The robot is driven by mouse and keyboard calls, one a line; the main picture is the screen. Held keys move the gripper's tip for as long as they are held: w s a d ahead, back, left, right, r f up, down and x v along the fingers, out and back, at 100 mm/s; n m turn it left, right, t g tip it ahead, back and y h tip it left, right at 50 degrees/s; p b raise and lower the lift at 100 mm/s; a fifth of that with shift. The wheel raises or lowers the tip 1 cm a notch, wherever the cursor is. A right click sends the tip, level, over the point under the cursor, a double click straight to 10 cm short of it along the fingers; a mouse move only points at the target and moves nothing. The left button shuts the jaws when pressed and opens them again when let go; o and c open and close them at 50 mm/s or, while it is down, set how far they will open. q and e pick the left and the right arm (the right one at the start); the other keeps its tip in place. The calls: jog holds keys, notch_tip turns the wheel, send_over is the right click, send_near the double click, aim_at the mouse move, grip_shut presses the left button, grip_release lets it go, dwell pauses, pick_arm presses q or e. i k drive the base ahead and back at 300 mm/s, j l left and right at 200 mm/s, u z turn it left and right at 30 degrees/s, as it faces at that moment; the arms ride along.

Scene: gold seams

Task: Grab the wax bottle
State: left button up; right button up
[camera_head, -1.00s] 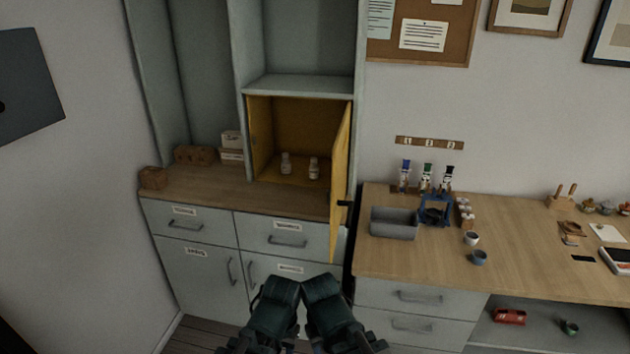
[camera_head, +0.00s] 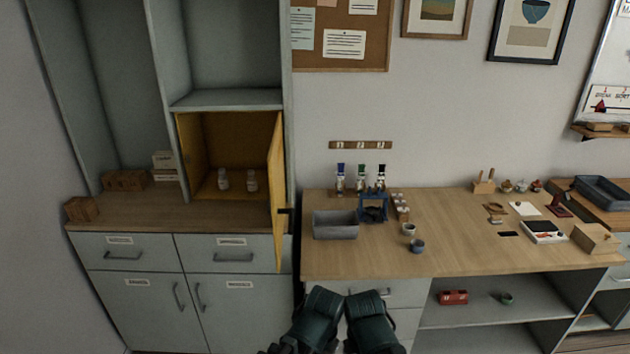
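Two small pale bottles stand inside an open yellow-lined cupboard: a left bottle (camera_head: 223,180) and a right bottle (camera_head: 252,181). Their labels are too small to read, so I cannot tell which holds wax. Several more small bottles with coloured caps stand on the wooden desk, among them a blue-capped one (camera_head: 340,179), a green-capped one (camera_head: 361,179) and a black-capped one (camera_head: 381,178). My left gripper (camera_head: 326,298) and my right gripper (camera_head: 364,300) are side by side at the bottom, in front of the desk's drawers, away from all bottles. Their fingers cannot be made out.
The cupboard's yellow door (camera_head: 277,200) stands open toward me on its right side. A grey bin (camera_head: 335,225), a blue stand (camera_head: 373,210) and small cups (camera_head: 417,246) are on the desk (camera_head: 460,260). Small boxes (camera_head: 124,180) sit on the left counter.

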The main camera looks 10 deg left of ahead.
aim_at(252, 185)
jog(key=j+z, duration=0.15)
jog(key=z, duration=0.65)
jog(key=k+j, duration=0.1)
jog(key=j, duration=0.45)
jog(key=k+j, duration=0.1)
jog(key=j, duration=0.45)
jog(key=k+j, duration=0.1)
jog(key=j, duration=0.45)
